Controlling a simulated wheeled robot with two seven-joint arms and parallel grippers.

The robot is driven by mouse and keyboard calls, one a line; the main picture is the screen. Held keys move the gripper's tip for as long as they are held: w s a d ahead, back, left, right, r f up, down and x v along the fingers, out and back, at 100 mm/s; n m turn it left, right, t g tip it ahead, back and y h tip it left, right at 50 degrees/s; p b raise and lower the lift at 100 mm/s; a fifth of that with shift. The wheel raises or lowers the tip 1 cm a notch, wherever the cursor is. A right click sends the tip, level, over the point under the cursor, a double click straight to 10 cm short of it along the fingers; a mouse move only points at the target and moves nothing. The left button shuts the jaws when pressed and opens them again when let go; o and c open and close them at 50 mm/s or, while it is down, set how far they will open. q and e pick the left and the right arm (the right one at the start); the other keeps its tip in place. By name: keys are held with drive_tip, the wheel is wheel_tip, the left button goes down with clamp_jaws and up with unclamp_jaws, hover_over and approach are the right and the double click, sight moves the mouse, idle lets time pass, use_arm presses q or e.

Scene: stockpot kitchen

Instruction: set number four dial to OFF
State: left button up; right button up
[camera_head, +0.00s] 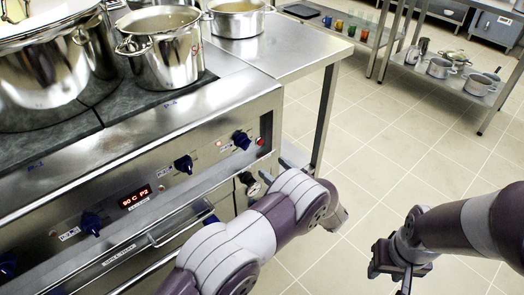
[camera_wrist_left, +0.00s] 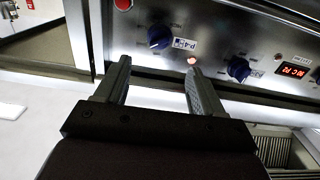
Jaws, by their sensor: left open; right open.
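The number four dial (camera_head: 242,139) is the dark blue knob at the right end of the stove's front panel. In the left wrist view, this dial (camera_wrist_left: 159,37) sits beside a P-4 label (camera_wrist_left: 184,44), and the panel appears upside down. A small lamp (camera_wrist_left: 192,60) near it glows. I cannot read the dial's setting. My left gripper (camera_wrist_left: 158,72) is open and empty, its fingertips facing the panel and apart from the dial. In the head view I cannot make out its fingers. My right gripper (camera_head: 396,266) is open and empty over the floor, away from the stove.
Other blue dials (camera_head: 183,164) (camera_head: 92,222) and a red display (camera_head: 135,197) are along the panel. A red button (camera_head: 260,141) is close beside dial four. Pots (camera_head: 163,50) stand on top. Floor (camera_head: 380,150) to the right is clear.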

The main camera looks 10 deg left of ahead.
sight(248, 144)
use_arm(q)
drive_tip(key=x, duration=0.4)
drive_tip(key=b+x, duration=0.1)
drive_tip(key=x, duration=0.3)
drive_tip(key=b+x, duration=0.1)
drive_tip(key=x, duration=0.3)
drive_tip(key=shift+w+a+r, duration=0.2)
drive_tip(key=shift+a+r, duration=0.05)
drive_tip(key=shift+a, duration=0.1)
drive_tip(key=c, duration=1.1)
